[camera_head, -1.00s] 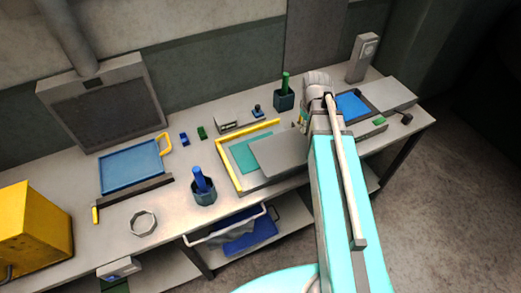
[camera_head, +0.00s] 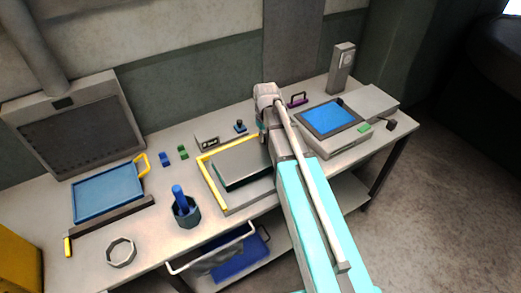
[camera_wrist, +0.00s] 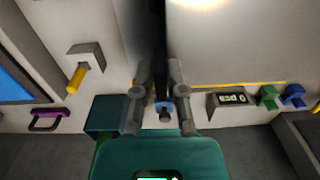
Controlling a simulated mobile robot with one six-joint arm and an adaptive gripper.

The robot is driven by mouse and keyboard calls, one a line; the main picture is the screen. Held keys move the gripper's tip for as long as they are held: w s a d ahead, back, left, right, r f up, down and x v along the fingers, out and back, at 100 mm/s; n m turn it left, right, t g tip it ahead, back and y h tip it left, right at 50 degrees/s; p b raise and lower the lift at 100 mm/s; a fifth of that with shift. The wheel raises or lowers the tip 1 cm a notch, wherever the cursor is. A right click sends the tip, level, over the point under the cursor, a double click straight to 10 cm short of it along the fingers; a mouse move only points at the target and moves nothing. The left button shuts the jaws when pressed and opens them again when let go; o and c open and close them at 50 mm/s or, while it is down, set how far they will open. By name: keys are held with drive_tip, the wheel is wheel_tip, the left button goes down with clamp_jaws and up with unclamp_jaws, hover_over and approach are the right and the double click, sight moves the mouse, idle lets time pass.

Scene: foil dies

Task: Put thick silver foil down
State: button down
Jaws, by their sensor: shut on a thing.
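The silver foil is a flat grey sheet (camera_head: 243,158) inside the yellow-edged frame (camera_head: 208,178) in the head view. A thin dark teal strip shows along its front edge, and I cannot tell whether the sheet touches what is under it. My gripper (camera_head: 264,132) is at the sheet's right edge, shut on it; the fingertips are partly hidden by the arm. In the wrist view, the sheet (camera_wrist: 225,45) fills the upper right, beside the fingers (camera_wrist: 160,95), with its edge close to them.
A blue-screened device (camera_head: 330,118) stands right of my arm. A small display unit (camera_head: 208,143) is behind the frame. A blue-handled tool in a cup (camera_head: 186,210) is front left, near a blue tray (camera_head: 107,193). A teal holder (camera_wrist: 103,114) is beside the fingers.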

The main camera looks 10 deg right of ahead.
sight(257, 138)
drive_tip(key=shift+w+a+f+b, duration=0.4)
drive_tip(key=shift+w+f+b, duration=0.05)
drive_tip(key=shift+f, duration=0.2)
drive_tip(key=shift+w+a+f+b, duration=0.35)
drive_tip(key=shift+w+f+b, duration=0.1)
drive_tip(key=shift+f, duration=0.2)
drive_tip(key=shift+s, duration=0.1)
drive_tip(key=shift+w+a+f+b, duration=0.3)
drive_tip(key=shift+w+f+b, duration=0.15)
drive_tip(key=shift+f+b, duration=0.3)
drive_tip(key=shift+s+f+b, duration=0.1)
drive_tip(key=shift+f+b, duration=1.15)
drive_tip(key=shift+b, duration=0.05)
drive_tip(key=shift+f, duration=0.15)
drive_tip(key=c, duration=0.7)
unclamp_jaws()
